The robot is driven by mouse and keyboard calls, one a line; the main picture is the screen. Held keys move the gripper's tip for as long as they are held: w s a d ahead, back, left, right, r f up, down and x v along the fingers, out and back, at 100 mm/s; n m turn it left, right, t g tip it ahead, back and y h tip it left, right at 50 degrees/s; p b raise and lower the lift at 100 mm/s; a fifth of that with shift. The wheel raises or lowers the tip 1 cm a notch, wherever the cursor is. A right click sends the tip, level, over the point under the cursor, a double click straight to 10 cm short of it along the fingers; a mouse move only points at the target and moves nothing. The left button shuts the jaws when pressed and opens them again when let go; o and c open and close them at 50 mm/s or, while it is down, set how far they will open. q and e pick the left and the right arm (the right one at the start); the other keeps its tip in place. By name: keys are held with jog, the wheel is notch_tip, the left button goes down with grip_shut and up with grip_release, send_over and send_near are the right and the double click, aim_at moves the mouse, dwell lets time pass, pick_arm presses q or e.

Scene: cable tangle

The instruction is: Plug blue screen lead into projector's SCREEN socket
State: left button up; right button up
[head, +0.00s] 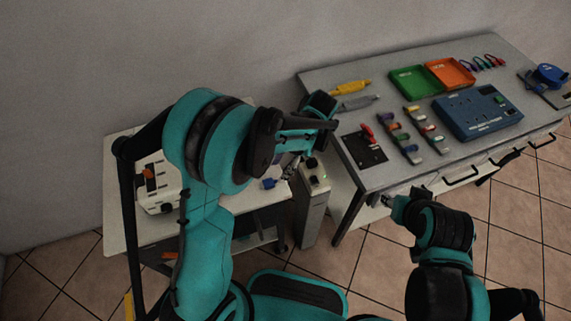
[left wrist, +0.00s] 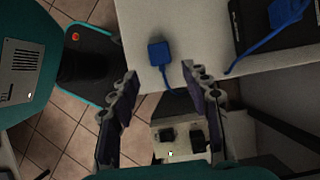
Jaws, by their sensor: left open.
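The blue screen lead's plug (head: 269,183) lies at the right edge of the small white table. In the left wrist view the square blue plug (left wrist: 158,52) sits just beyond my open fingertips, with nothing between them. My left gripper (left wrist: 160,74) is open; in the head view it (head: 289,164) is above and right of the plug, partly hidden by its own arm. The white device (head: 152,194) on that table looks like the projector; my arm partly covers it and no SCREEN label is readable. My right gripper (head: 388,201) is by the bench's front edge, its jaws unclear.
A grey pedestal (head: 312,213) stands between the small table (head: 118,222) and the bench (head: 372,184). The bench holds green (head: 412,82) and orange (head: 450,73) trays and a blue box (head: 478,112). A dark box (left wrist: 250,28) with blue cable shows in the wrist view.

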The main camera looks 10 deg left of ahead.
aim_at(271, 182)
pick_arm(q)
jog(key=shift+b+x, duration=1.85)
jog(key=shift+x, duration=1.15)
grip_shut()
notch_tip(271, 182, up, 7)
jog(key=p, duration=0.5)
